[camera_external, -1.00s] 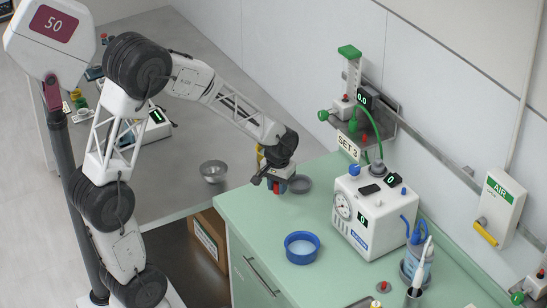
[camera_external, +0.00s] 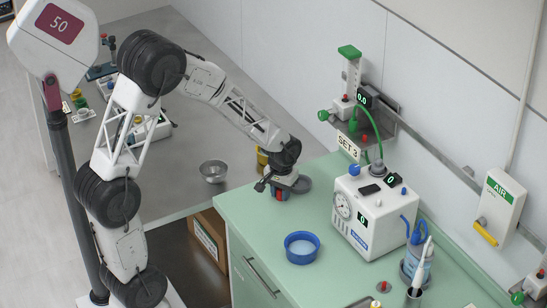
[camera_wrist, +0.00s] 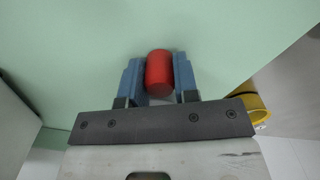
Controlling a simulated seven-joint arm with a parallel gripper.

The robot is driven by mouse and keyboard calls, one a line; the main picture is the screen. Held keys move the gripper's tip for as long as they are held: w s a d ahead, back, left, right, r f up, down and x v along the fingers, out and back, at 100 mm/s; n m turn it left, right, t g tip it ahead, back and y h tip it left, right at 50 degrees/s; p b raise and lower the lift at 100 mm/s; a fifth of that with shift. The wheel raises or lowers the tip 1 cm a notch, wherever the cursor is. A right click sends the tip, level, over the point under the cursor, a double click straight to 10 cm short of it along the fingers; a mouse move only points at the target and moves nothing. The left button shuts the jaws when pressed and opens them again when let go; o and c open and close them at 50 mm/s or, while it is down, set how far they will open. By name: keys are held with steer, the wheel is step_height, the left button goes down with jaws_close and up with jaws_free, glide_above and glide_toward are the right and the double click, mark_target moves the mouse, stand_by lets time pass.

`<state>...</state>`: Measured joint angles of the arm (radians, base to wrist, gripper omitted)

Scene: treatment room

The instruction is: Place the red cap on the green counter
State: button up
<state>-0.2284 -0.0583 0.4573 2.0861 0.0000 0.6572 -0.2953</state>
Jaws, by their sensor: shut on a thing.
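The red cap (camera_wrist: 159,73) sits between the two blue fingers of my gripper (camera_wrist: 159,82) in the wrist view, with a finger against each side. In the external view my gripper (camera_external: 279,194) is low at the far left corner of the green counter (camera_external: 262,222), and a bit of red shows between its fingers. The green counter also fills most of the wrist view (camera_wrist: 60,50). I cannot tell whether the cap touches the counter surface.
A blue bowl (camera_external: 301,247) and a white device (camera_external: 370,214) stand on the counter. A metal bowl (camera_external: 213,171) is on the grey table. A yellow thing (camera_wrist: 250,105) is beside the counter edge.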

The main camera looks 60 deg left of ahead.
steer(key=shift+f, duration=0.15)
steer(key=o, duration=0.9)
step_height(320, 180, up, 12)
stand_by(0.7)
steer(key=shift+r, duration=0.2)
stand_by(0.4)
steer(key=s+d+r+m+t, duration=0.1)
steer(key=s+d+r+m, duration=0.1)
steer(key=s, duration=0.7)
steer(key=s+d+r+m, duration=0.2)
steer(key=s+d+r, duration=0.3)
steer(key=s+d, duration=0.2)
steer(key=s+d+r+m+t, duration=0.1)
steer(key=s+d+r+m, duration=0.1)
steer(key=s, duration=0.8)
steer(key=shift+s+d+r+t, duration=0.3)
steer(key=shift+d+r, duration=0.5)
steer(key=shift+d, duration=0.4)
